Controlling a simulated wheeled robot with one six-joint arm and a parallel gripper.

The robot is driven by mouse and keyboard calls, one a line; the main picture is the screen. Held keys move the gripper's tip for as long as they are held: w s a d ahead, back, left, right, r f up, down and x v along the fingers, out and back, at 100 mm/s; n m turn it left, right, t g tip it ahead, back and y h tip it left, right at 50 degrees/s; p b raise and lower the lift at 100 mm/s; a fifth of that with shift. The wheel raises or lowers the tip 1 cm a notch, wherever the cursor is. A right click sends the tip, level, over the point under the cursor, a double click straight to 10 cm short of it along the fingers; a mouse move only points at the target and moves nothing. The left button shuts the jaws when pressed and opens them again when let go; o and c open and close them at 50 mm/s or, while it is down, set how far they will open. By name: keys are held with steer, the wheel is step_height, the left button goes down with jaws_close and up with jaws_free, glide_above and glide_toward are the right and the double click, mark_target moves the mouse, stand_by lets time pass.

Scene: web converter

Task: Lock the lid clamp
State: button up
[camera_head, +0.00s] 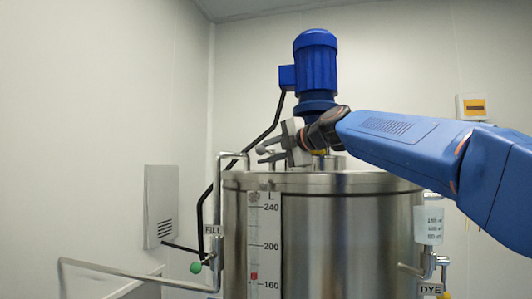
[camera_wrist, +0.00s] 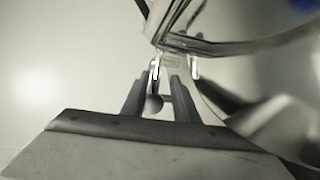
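My gripper (camera_head: 262,154) is at the left part of the steel tank's lid (camera_head: 330,181), just above the rim, with its fingers pointing left. In the wrist view my gripper (camera_wrist: 158,88) has its two dark fingers apart. A thin metal part with a dark rounded end (camera_wrist: 153,104) shows between them. It may be the lid clamp's handle, but I cannot tell for sure, nor whether a finger touches it. The curved steel rim (camera_wrist: 235,47) lies beyond the fingertips. In the head view the clamp cannot be made out clearly beside my gripper.
A blue motor (camera_head: 316,65) stands on the lid behind my arm. A bent pipe (camera_head: 219,195) and the FILL valve with a green knob (camera_head: 196,267) are at the tank's left. A level scale (camera_head: 265,240) is on its front. A DYE cup (camera_head: 429,225) hangs at the right.

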steer(key=shift+s+r, duration=0.1)
steer(key=shift+r, duration=0.1)
steer(key=shift+s+d+r, duration=0.15)
steer(key=shift+s+d, duration=0.1)
steer(key=shift+d, duration=0.15)
steer(key=v, duration=1.6)
steer(key=shift+s+d, duration=0.1)
steer(key=shift+s, duration=0.15)
steer(key=shift+c, duration=0.7)
